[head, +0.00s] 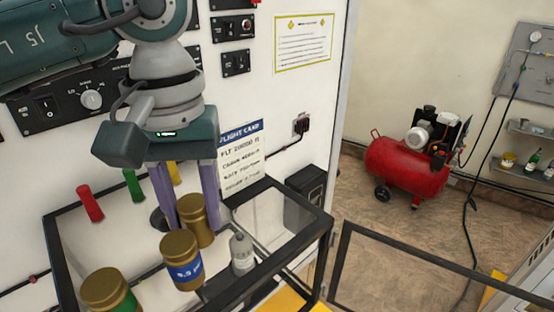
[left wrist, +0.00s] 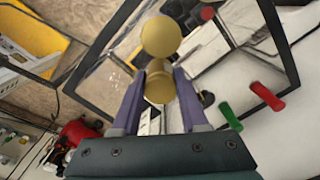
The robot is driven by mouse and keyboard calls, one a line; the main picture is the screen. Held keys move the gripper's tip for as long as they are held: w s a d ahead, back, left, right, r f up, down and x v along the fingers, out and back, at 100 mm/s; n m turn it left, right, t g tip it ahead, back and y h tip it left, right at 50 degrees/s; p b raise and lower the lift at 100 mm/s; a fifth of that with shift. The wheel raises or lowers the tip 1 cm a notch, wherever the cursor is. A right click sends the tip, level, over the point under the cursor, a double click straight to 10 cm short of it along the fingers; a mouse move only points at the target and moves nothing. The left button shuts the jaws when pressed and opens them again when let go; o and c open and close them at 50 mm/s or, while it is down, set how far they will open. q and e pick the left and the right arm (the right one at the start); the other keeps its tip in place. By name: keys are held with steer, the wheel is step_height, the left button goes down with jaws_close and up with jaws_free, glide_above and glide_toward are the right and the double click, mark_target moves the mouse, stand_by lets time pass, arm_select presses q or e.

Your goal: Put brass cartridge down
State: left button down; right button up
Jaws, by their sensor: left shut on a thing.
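My left gripper (head: 190,212) points down, with its purple fingers shut on a plain-looking brass cartridge (head: 196,222). That cartridge also shows between the fingertips in the left wrist view (left wrist: 160,88). A second brass cartridge (head: 182,262) with a blue label stands just in front of it in the head view. A third brass cartridge (head: 110,290) with a green band is at the lower left. Whether the held cartridge touches a surface below is hidden. My right gripper is in neither view.
A black frame (head: 325,235) surrounds the cartridges. A small grey bottle (head: 242,254) stands to their right. Red (head: 90,204) and green (head: 132,185) handles stick out at the left. A white panel (head: 285,110) rises behind; a red compressor (head: 408,165) stands farther off.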

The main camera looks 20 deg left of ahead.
mark_target(192, 202)
arm_select(q)
steer(key=shift+f+b, duration=0.2)
steer(key=shift+b, duration=0.1)
steer(key=shift+c, duration=2.2)
jaws_free()
steer(key=shift+r, duration=0.15)
steer(key=shift+r+p, duration=0.25)
steer(key=shift+p, duration=0.2)
step_height(192, 202, up, 4)
steer(key=b, duration=0.3)
steer(key=shift+w+b, duration=0.1)
steer(key=shift+b, duration=0.3)
step_height(192, 202, up, 8)
steer(key=shift+f+b, duration=0.15)
steer(key=shift+b, duration=0.25)
